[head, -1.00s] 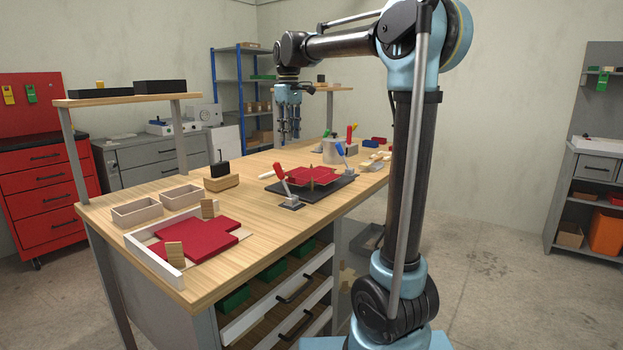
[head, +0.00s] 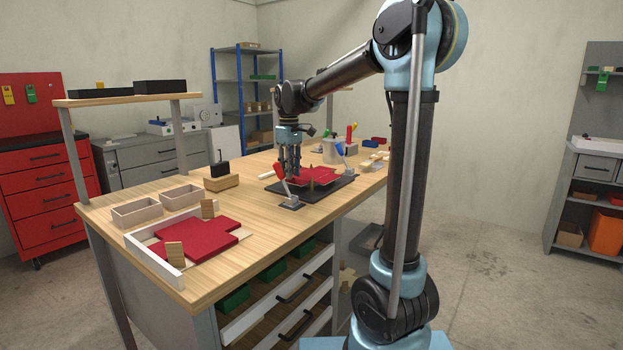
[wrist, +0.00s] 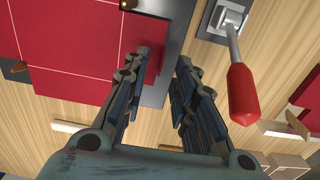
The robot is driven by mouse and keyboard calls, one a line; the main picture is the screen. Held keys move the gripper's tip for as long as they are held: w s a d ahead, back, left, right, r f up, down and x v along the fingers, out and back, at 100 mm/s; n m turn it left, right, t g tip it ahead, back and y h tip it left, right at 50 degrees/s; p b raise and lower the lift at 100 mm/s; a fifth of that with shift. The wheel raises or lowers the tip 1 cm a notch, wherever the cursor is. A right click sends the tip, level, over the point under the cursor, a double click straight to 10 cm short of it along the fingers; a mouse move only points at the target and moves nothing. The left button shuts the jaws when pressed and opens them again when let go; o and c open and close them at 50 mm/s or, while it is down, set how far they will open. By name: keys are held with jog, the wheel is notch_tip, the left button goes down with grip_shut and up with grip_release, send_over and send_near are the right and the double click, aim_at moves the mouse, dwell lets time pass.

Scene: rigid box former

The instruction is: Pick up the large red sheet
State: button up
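One red sheet (head: 313,175) with crease lines lies on a black plate (head: 341,183) on the bench. It fills the upper left of the wrist view (wrist: 75,50). A second red sheet (head: 195,240) lies flat in a white corner frame (head: 157,262) nearer the front left. I cannot tell from size alone which is the large one. My gripper (head: 291,168) is low over the plate's left edge. In the wrist view its fingers (wrist: 166,58) are apart with nothing between them, the left finger over the sheet's edge, the right beyond it.
A red-handled clamp (wrist: 241,92) stands close to the right finger. Two small trays (head: 137,212), a wooden block with a black top (head: 221,183) and a grey pot (head: 334,151) stand on the bench.

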jog(key=shift+f, duration=0.95)
grip_shut()
jog(key=shift+r, duration=0.1)
